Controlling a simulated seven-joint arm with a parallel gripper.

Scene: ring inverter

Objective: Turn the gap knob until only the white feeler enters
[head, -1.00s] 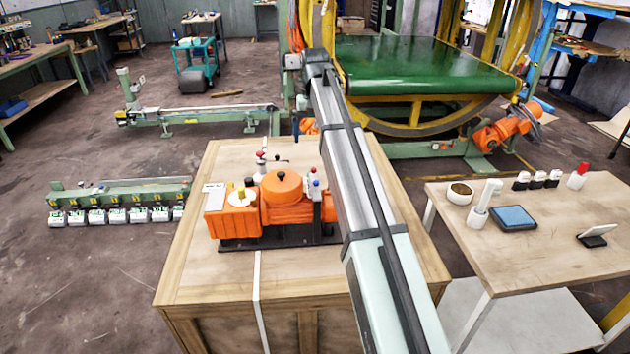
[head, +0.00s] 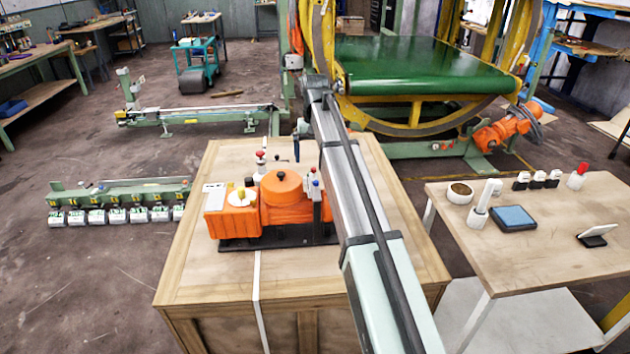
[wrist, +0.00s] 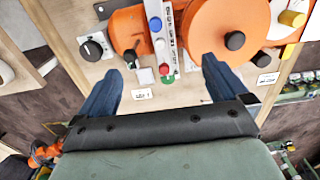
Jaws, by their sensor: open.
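An orange machine (head: 283,205) stands on a dark base on the wooden crate top. In the wrist view a black knob (wrist: 95,47) with a pale pointer sits on a white plate at the upper left; I cannot read its marks. A strip (wrist: 160,40) carries blue, white, green and red pieces; I cannot tell whether any is a feeler. My gripper (wrist: 162,68) is open and empty, its blue fingers either side of the strip's lower end in the picture. The knob lies left of and beyond the left finger. In the head view a dark fingertip (head: 296,150) shows behind the machine.
The machine's round orange cover (wrist: 230,35) and a yellow knob (wrist: 292,18) are at the right in the wrist view. A side table (head: 540,245) at the right holds a blue-topped pad (head: 513,217) and several small items. The crate top (head: 210,280) is clear in front.

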